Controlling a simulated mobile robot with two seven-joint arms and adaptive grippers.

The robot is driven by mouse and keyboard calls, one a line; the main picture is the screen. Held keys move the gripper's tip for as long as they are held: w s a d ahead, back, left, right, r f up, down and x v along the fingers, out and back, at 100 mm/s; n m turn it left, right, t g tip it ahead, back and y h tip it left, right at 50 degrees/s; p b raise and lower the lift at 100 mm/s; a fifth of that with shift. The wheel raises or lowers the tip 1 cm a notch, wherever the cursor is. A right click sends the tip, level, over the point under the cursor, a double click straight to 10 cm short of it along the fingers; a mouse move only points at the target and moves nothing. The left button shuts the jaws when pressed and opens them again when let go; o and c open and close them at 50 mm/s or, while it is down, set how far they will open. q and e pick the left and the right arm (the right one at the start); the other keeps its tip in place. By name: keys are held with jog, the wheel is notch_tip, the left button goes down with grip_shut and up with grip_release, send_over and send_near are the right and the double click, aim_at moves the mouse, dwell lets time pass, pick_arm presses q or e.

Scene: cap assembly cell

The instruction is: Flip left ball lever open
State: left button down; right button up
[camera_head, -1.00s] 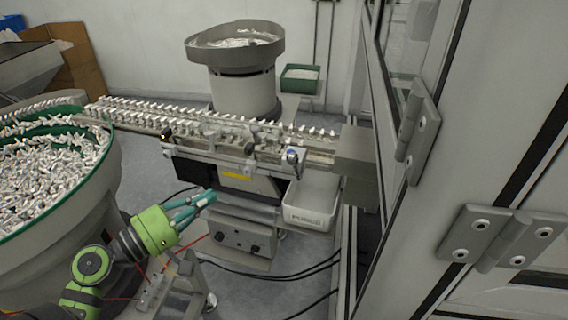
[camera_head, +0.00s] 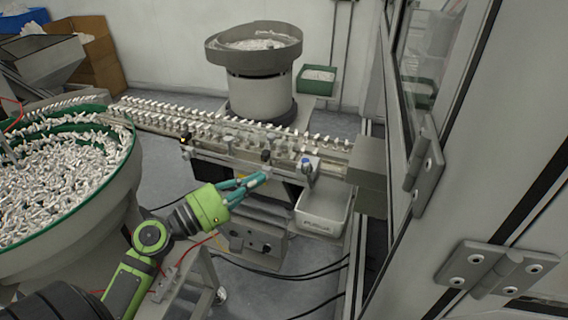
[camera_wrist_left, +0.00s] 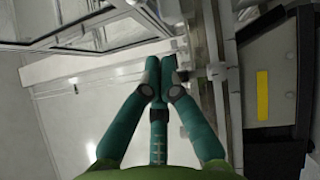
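A conveyor rail (camera_head: 232,152) runs across the middle of the head view, with small fittings along its near side. A dark ball knob (camera_head: 265,156) stands on its near side, and a blue-topped lever (camera_head: 307,165) stands to the right of it. A further dark knob (camera_head: 185,139) is at the left end. I cannot tell for sure which is the left ball lever. My left gripper (camera_head: 261,178) is in front of and below the rail, apart from the knobs. Its teal fingers come together at the tips in the left wrist view (camera_wrist_left: 161,64), with nothing seen between them.
A large green-rimmed bowl of white parts (camera_head: 60,185) is at left. A feeder bowl (camera_head: 253,55) stands behind the rail. A white bin (camera_head: 322,213) is below its right end. A cabinet frame (camera_head: 465,170) blocks the right side. Cables lie on the floor.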

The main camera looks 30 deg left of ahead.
pick_arm(q)
jog(key=w+d+r+p, duration=0.1)
jog(key=w+d+p, duration=0.2)
jog(key=w+d, duration=0.1)
jog(key=shift+d+p, duration=0.3)
jog(key=shift+d, duration=0.2)
jog(key=shift+a, duration=0.2)
